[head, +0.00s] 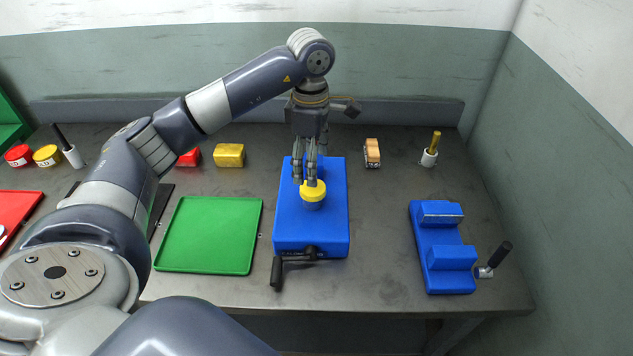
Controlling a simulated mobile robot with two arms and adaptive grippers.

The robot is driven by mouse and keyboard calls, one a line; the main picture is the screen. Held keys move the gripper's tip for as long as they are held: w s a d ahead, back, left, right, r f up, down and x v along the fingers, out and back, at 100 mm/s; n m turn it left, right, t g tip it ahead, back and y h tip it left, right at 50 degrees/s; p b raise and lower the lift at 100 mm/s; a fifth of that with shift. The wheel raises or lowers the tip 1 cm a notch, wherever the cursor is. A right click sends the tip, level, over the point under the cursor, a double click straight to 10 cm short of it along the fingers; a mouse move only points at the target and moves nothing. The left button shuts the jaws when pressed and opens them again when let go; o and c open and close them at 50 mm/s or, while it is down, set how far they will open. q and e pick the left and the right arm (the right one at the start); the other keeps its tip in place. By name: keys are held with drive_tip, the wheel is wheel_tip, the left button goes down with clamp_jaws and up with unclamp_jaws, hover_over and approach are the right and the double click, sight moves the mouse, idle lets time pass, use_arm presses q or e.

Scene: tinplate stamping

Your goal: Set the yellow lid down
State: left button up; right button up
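The yellow lid (315,194) is a small round piece above the flat top of the blue fixture (285,225) in the middle of the bench. Under the lid's yellow rim there is a blue round part. My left gripper (305,180) points straight down at the lid, with its fingertips at the lid's back and left edge. One fingertip overlaps the lid's top edge. Whether the fingers are closed on the lid or only beside it is not clear from this one view. My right gripper is not in view.
A black-handled crank (277,273) sticks out at the fixture's front. A green tray (208,236) lies empty to its left. A blue vise-like device (437,232) stands at right. A yellow block (230,155), a wooden-backed stamp (372,153) and a white holder (429,158) stand behind.

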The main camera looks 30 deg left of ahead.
sight(313, 190)
use_arm(q)
drive_tip(key=f+p, duration=0.1)
drive_tip(key=f, duration=0.1)
drive_tip(key=f+p, duration=0.1)
drive_tip(key=f, duration=0.1)
drive_tip(key=a+f+p, duration=0.1)
drive_tip(key=f, duration=0.1)
drive_tip(key=shift+w+f, duration=0.3)
drive_tip(key=shift+f, duration=0.6)
drive_tip(key=shift+w, duration=0.1)
drive_tip(key=c, duration=1)
drive_tip(key=shift+c, duration=0.2)
